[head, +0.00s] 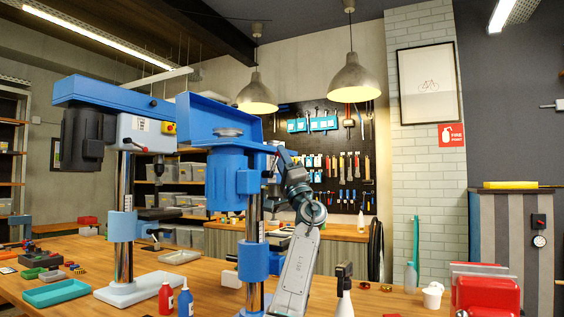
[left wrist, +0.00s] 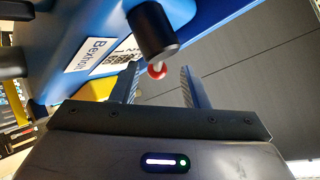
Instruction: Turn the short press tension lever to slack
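The nearer blue press (head: 226,165) stands mid-picture in the head view with its top cover raised and a pulley (head: 228,132) showing. My left arm reaches up beside its right side. In the left wrist view the blue press body (left wrist: 65,50) fills the upper left. A black cylinder (left wrist: 152,32) with a white stub and a red ring (left wrist: 157,69) points toward my left gripper (left wrist: 159,78). I cannot tell whether this is the tension lever. The gripper's fingers are apart, with the ring between them in the picture; contact is not visible. My right gripper is out of view.
Another blue press (head: 120,125) stands to the left. The wooden bench (head: 70,250) holds red and blue bottles (head: 185,299), a green tray (head: 55,291), and a red case (head: 487,293) at right.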

